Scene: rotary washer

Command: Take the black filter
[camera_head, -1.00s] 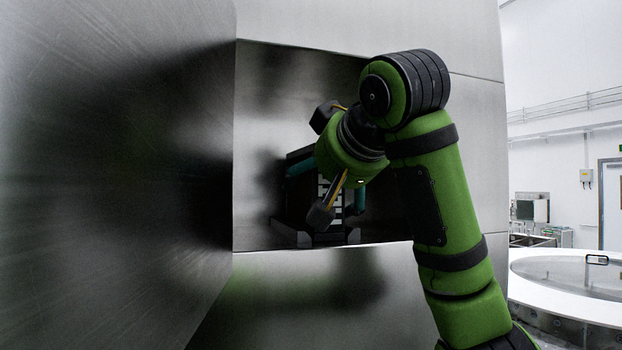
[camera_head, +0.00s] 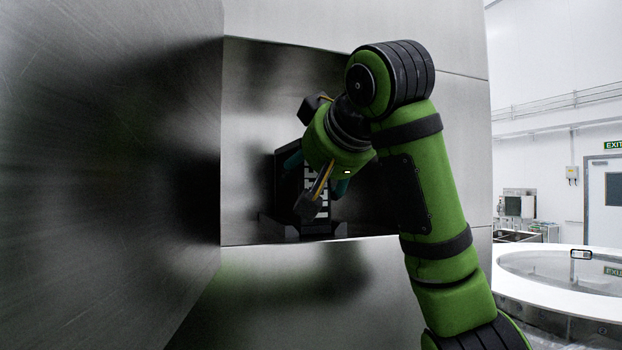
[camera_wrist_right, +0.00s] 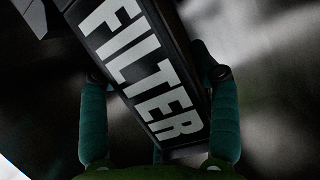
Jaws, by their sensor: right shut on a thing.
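The black filter (camera_wrist_right: 140,60) fills the middle of the right wrist view, with large white letters reading FILTER, slanted across the picture. My right gripper (camera_wrist_right: 154,82) is shut on it, with teal fingers on both sides of its body. In the head view the filter (camera_head: 309,205) stands in a recess of the steel machine, partly hidden behind my right wrist. Its white lettering shows in part. The fingertip contacts are hard to see there. My left gripper is not in view.
A large steel panel (camera_head: 110,170) stands close on the left. The steel recess (camera_head: 245,130) surrounds the filter, with a lower ledge beneath it. A dark base (camera_head: 280,229) shows at the filter's foot. A round white-rimmed tank (camera_head: 530,266) is at the right.

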